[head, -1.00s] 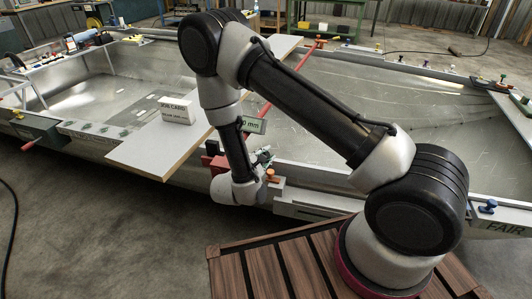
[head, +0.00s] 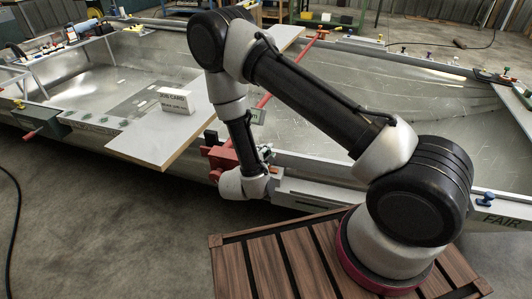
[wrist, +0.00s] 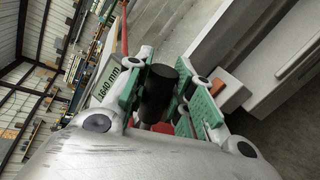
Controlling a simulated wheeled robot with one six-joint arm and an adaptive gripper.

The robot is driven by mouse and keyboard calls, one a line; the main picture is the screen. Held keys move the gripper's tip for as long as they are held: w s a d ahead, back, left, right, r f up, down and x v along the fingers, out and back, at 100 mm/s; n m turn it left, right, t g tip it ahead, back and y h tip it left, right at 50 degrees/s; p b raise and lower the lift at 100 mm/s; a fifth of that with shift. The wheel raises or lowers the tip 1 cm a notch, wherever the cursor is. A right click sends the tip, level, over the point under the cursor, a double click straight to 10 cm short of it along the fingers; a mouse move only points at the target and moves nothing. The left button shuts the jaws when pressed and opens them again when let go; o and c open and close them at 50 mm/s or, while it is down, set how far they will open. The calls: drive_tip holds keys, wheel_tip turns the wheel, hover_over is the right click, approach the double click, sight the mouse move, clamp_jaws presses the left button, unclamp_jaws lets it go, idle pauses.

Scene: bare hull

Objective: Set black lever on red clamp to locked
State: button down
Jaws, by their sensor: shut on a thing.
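The red clamp (head: 222,158) sits on the near edge of the metal hull in the head view, partly behind my arm. In the wrist view, the black lever (wrist: 158,92) is an upright black cylinder between the green-padded fingers of my gripper (wrist: 166,82). The gripper is shut on it. The lever's lower end is hidden.
A pale board (head: 155,142) with a white card block (head: 174,99) lies across the hull left of the clamp. A red bar (head: 290,68) runs across the hull behind my arm.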

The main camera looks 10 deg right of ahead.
drive_tip(key=shift+f, duration=0.1)
drive_tip(key=c, duration=1.2)
unclamp_jaws()
drive_tip(key=v, duration=1.2)
